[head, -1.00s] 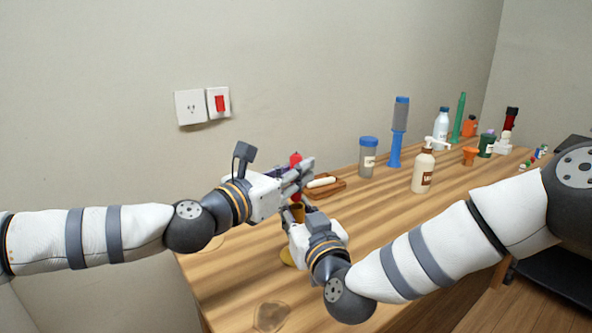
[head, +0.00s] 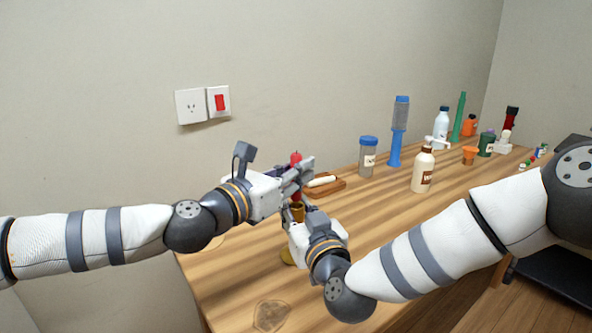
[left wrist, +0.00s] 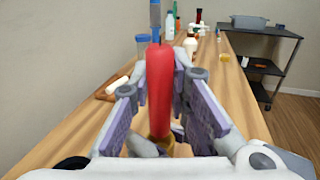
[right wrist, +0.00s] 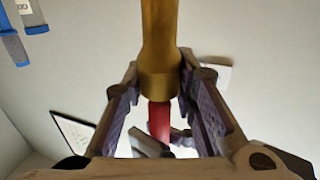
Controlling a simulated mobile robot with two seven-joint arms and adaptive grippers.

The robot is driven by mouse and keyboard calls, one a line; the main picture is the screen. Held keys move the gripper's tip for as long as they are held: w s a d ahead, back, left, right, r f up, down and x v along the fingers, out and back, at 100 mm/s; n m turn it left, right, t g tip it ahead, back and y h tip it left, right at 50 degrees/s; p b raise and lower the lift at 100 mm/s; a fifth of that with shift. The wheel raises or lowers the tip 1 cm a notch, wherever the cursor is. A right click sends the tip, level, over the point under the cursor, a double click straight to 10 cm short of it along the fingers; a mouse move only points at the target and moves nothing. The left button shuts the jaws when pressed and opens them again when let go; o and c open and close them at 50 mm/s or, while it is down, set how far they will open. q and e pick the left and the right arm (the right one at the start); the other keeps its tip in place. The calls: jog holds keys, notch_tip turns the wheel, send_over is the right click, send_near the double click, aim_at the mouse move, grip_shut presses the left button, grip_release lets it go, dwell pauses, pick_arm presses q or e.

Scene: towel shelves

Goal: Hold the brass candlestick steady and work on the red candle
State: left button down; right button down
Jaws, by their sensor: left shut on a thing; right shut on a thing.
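The red candle (head: 295,158) stands roughly upright above the brass candlestick (head: 297,211). My left gripper (head: 298,180) is shut on the candle; in the left wrist view the candle (left wrist: 159,85) is between its purple finger pads. My right gripper (head: 294,224) is shut on the candlestick below. In the right wrist view the brass stem and cup (right wrist: 158,50) run between the fingers, and the candle (right wrist: 159,122) shows right beyond the cup. The candlestick's round base shows on the table. I cannot tell how deep the candle sits in the cup.
A wooden board (head: 333,187) with a white candle (head: 321,182) lies behind the grippers. A blue-lidded jar (head: 368,158), a cream pump bottle (head: 423,170) and several other bottles stand to the right. A small clear object (head: 270,315) lies at the front. A wall is close behind.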

aim_at(296, 200)
pick_arm(q)
jog(key=shift+f, duration=1.4)
pick_arm(e)
jog(key=shift+f, duration=0.1)
pick_arm(q)
jog(key=shift+f, duration=0.3)
jog(key=c, duration=1.4)
grip_release()
jog(key=shift+c, duration=0.2)
jog(key=v, duration=1.2)
pick_arm(e)
jog(key=c, duration=1.2)
grip_release()
